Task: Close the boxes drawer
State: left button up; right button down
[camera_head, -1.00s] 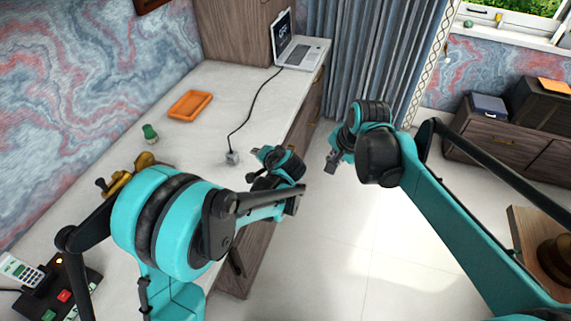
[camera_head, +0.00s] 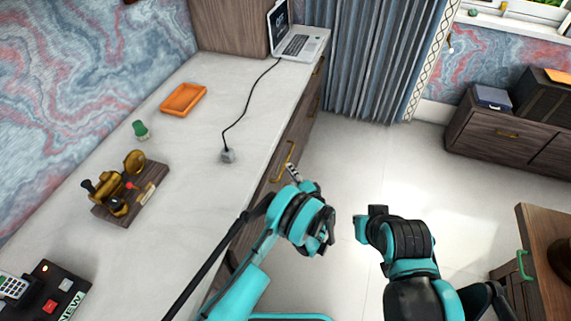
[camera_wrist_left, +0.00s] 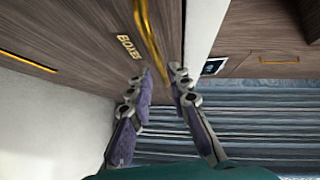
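The wooden drawer front with a gold BOXES label (camera_wrist_left: 128,47) fills the upper left of the left wrist view. Its long gold handle (camera_wrist_left: 148,30) hangs just beyond my left fingertips. The handle also shows in the head view (camera_head: 282,162), on the desk's right side. My left gripper (camera_wrist_left: 161,72) is open, its two purple-padded fingers apart with nothing between them. In the head view my left gripper (camera_head: 294,174) is right beside the handle; contact cannot be told. How far the drawer stands out is unclear. My right gripper (camera_head: 361,222) hangs over the floor, away from the drawer; its fingers are hard to make out.
The white desktop (camera_head: 210,125) holds an orange tray (camera_head: 184,99), a brass device (camera_head: 120,188), a green-topped item (camera_head: 141,130), a cable plug (camera_head: 228,156) and a laptop (camera_head: 296,40). A wooden cabinet with a green handle (camera_head: 524,265) stands at right. The floor between is clear.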

aim_at(286, 162)
pick_arm(q)
jog(key=b+x, duration=0.1)
jog(key=x, duration=0.4)
jog(key=shift+w+a+f, duration=0.1)
jog(key=shift+w, duration=0.1)
grip_shut()
jog(key=shift+a, duration=0.1)
